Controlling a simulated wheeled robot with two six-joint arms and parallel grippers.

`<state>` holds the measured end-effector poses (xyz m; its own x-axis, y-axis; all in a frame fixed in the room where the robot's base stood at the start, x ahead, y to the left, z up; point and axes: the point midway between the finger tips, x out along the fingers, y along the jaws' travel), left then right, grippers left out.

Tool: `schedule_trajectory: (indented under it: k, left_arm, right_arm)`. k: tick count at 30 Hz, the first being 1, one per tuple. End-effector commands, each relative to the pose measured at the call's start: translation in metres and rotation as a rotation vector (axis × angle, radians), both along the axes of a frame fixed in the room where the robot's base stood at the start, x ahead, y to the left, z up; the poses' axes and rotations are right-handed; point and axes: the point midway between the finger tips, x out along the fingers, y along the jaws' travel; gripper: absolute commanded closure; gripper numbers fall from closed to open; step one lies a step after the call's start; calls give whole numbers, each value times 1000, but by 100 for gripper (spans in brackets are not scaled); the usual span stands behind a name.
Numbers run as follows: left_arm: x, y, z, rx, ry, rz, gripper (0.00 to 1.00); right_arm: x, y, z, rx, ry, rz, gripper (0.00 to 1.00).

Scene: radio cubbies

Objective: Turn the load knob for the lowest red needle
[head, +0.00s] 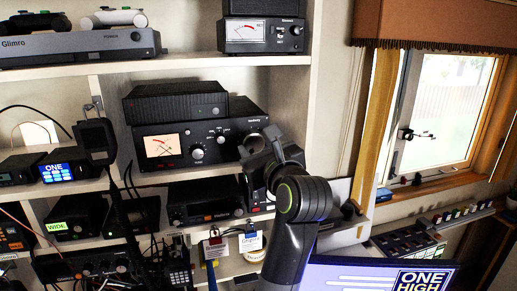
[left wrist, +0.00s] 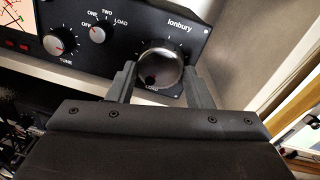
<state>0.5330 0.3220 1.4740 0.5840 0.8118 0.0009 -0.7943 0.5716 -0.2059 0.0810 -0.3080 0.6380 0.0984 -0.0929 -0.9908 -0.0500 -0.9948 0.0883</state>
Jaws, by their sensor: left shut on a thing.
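The black tuner (head: 222,128) stands on the middle shelf with a lit crossed-needle meter (head: 163,145) at its left. The red and dark needles cross low in the meter face; their exact readings are too small to tell. In the left wrist view the load knob (left wrist: 161,68), round and shiny with a dark spot near its bottom, sits at the tuner's lower right. My left gripper (head: 258,140) covers that corner in the head view. Its two fingers (left wrist: 161,73) are shut on the load knob, one on each side. My right gripper is not in view.
The tune knob (left wrist: 62,41) and the selector knob (left wrist: 98,33) are left of the load knob. A black box (head: 175,102) lies on the tuner. Another radio (head: 205,203) is on the shelf below. A shelf side wall (head: 293,100) stands close at the right.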

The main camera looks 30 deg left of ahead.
Motion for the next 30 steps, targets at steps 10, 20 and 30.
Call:
schedule_trajectory:
  k: [10, 20, 30]
  left_arm:
    - [0, 0, -1, 92, 108, -1, 77]
    - [-1, 1, -1, 274, 321, 0, 77]
    - [-1, 1, -1, 297, 347, 0, 77]
  right_arm:
    - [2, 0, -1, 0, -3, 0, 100]
    - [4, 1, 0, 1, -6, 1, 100]
    - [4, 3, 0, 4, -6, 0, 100]
